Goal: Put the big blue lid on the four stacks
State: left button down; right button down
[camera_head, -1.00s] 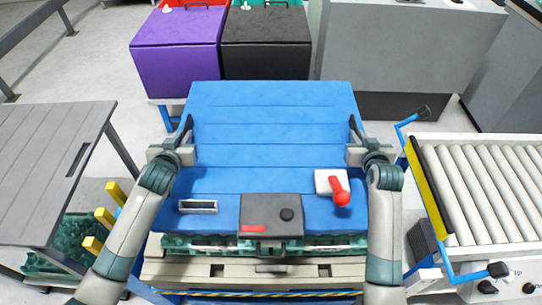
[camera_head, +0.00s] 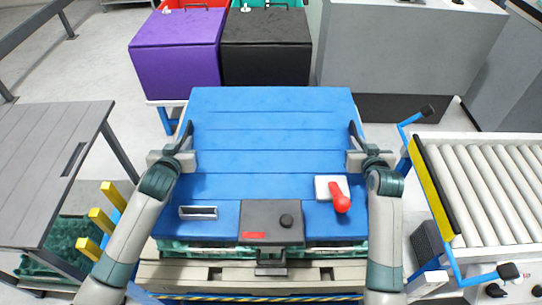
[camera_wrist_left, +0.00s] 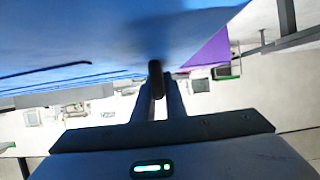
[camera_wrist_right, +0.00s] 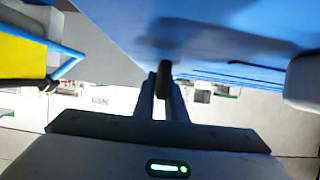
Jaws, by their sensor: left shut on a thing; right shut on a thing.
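The big blue lid (camera_head: 270,150) lies flat and roughly level across the middle of the head view. My left gripper (camera_head: 187,136) is shut on its left edge, and my right gripper (camera_head: 353,136) is shut on its right edge. In both wrist views the fingers meet at the lid, whose blue underside fills the top of the left wrist view (camera_wrist_left: 90,35) and of the right wrist view (camera_wrist_right: 220,25). Green tray stacks (camera_head: 195,247) show as a thin strip below the lid's near edge. The rest is hidden, and I cannot tell whether the lid touches them.
A dark box with a knob (camera_head: 272,220), a red handle on a white plate (camera_head: 341,203) and a small metal piece (camera_head: 198,213) appear over the lid's near part. A roller conveyor (camera_head: 485,190) is right, a grey table (camera_head: 50,170) left, purple (camera_head: 178,55) and black boxes (camera_head: 266,55) behind.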

pick_arm(q)
jog(key=c, duration=2.1)
grip_release()
jog(key=shift+a+f, duration=0.1)
pick_arm(e)
jog(key=c, duration=2.1)
grip_release()
jog(key=shift+f, duration=0.1)
pick_arm(q)
jog(key=o, duration=0.3)
pick_arm(e)
jog(key=o, duration=0.3)
pick_arm(q)
jog(key=shift+s, duration=0.1)
pick_arm(e)
jog(key=shift+s, duration=0.1)
pick_arm(q)
jog(key=shift+s, duration=0.1)
notch_tip(320, 180, up, 5)
send_over(179, 179)
jog(key=shift+f, duration=0.1)
pick_arm(e)
notch_tip(179, 179, up, 5)
send_over(363, 178)
jog(key=shift+s+f, duration=0.1)
jog(key=shift+f, duration=0.05)
